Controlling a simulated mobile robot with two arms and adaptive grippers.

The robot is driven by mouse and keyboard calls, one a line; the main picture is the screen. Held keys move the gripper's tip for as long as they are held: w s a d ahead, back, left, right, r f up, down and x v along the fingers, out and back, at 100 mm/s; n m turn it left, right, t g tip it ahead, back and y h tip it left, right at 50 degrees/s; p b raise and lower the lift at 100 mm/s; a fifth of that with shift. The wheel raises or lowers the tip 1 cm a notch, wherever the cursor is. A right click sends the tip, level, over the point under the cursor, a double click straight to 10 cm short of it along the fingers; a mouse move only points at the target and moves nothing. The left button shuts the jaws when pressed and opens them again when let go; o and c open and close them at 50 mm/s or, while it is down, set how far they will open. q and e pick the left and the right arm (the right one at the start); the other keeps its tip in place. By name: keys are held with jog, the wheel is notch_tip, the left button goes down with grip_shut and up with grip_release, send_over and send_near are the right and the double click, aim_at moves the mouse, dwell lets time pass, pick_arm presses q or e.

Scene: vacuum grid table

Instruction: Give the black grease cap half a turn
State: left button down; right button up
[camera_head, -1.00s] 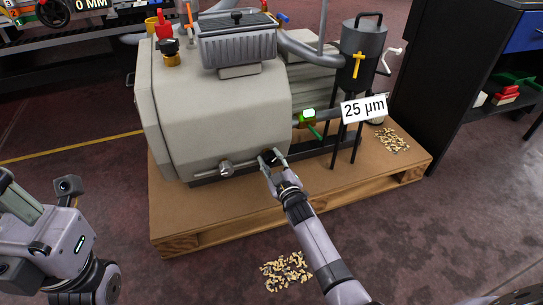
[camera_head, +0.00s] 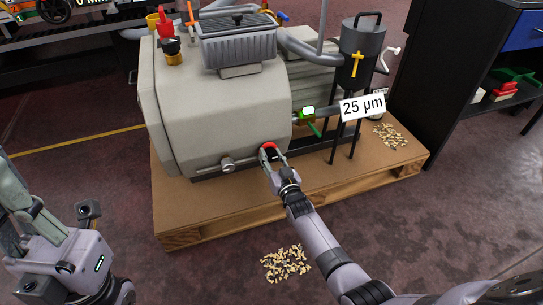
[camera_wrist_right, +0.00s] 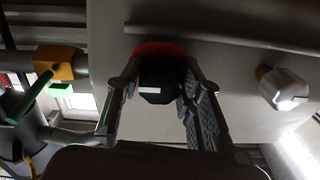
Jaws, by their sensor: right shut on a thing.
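The pale grey pump housing (camera_head: 215,115) stands on a wooden pallet. A black cap (camera_wrist_right: 160,82) with a red ring around its base sits low on the housing front. My right gripper (camera_head: 273,156) reaches it from below, and its two fingers are shut on the cap's sides. The red ring shows above the fingers in the head view, where the fingers hide most of the cap. A second black knob (camera_head: 171,46) on a brass base stands on the housing top. My left gripper (camera_head: 28,205) is at the left, away from the pump; its opening is unclear.
A silver knob (camera_head: 227,164) sits left of the held cap; it also shows in the wrist view (camera_wrist_right: 284,90). A green-handled valve (camera_head: 307,114) and a black filter pot (camera_head: 361,55) labelled 25 µm stand at right. Pellets (camera_head: 287,263) lie on the floor.

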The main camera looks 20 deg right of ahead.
dwell(0.5)
jog(key=o, duration=1.2)
jog(key=s, duration=1.2)
jog(key=shift+d, duration=0.4)
